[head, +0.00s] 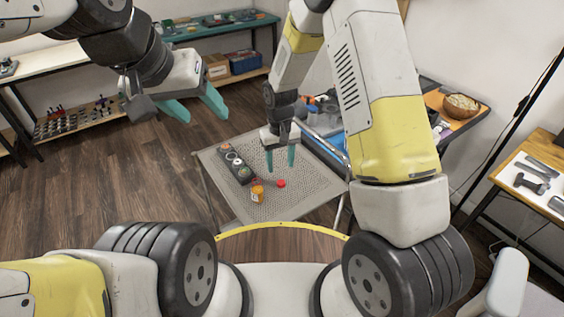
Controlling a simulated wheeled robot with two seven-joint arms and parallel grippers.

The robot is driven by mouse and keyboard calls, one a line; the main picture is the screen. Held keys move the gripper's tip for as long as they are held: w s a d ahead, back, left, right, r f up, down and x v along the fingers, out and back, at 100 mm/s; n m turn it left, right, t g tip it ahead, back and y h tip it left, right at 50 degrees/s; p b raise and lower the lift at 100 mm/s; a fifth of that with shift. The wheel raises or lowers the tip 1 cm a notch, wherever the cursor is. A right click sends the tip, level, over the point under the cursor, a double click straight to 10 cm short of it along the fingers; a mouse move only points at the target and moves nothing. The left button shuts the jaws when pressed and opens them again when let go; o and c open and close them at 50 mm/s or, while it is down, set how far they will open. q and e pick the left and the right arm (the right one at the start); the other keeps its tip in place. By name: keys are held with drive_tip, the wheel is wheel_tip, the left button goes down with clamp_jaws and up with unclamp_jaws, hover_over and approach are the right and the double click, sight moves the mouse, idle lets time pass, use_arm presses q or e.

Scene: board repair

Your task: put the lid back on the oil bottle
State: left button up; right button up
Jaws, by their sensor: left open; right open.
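The oil bottle (257,193) is a small amber bottle standing on the perforated grey table (305,192) in front of me. A small red lid (281,184) lies on the table just right of the bottle, apart from it. My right gripper (281,163) is above the table, slightly behind the lid, with its teal fingers open and pointing down, empty. My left gripper (199,106) is open and empty, held up over the floor left of the table.
A dark board (235,165) with round parts lies left of the bottle. Shelves with boxes (245,62) stand behind. A side table with a bowl (461,106) and a tool bench (540,180) are at the right. The table's front right is clear.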

sight(281, 182)
drive_tip(key=shift+f, duration=1.25)
wheel_tip(281, 182, down, 5)
drive_tip(key=shift+d+f, duration=0.1)
drive_tip(key=shift+f, duration=0.05)
clamp_jaws()
